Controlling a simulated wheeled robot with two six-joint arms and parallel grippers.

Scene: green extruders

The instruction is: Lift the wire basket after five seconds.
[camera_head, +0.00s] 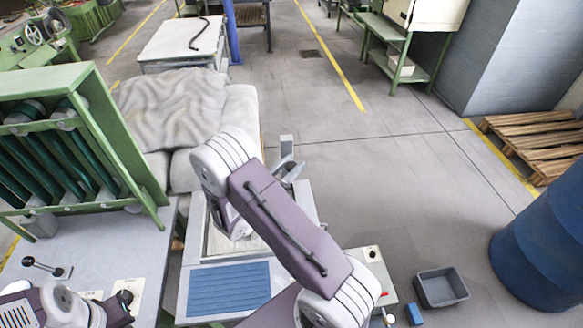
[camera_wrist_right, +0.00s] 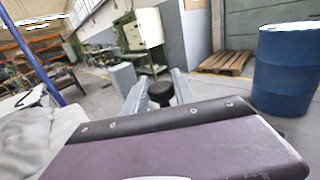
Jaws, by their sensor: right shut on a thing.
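My right gripper (camera_head: 288,160) is at the middle of the head view, beyond the purple forearm and above the far edge of an open-topped light-grey tank (camera_head: 308,199). In the right wrist view its two grey fingers (camera_wrist_right: 160,92) are shut on a dark round knob (camera_wrist_right: 160,88). Whether that knob belongs to the wire basket cannot be told. I cannot make out the wire basket; my right arm covers part of the tank. Parts of my left arm show at the bottom left of the head view, but its fingers do not.
A blue ribbed mat (camera_head: 229,289) lies in front of the tank. A green-framed machine (camera_head: 91,130) stands at left. A grey bin (camera_head: 441,287) and a blue drum (camera_head: 545,245) stand at right, with a wooden pallet (camera_head: 535,140) behind.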

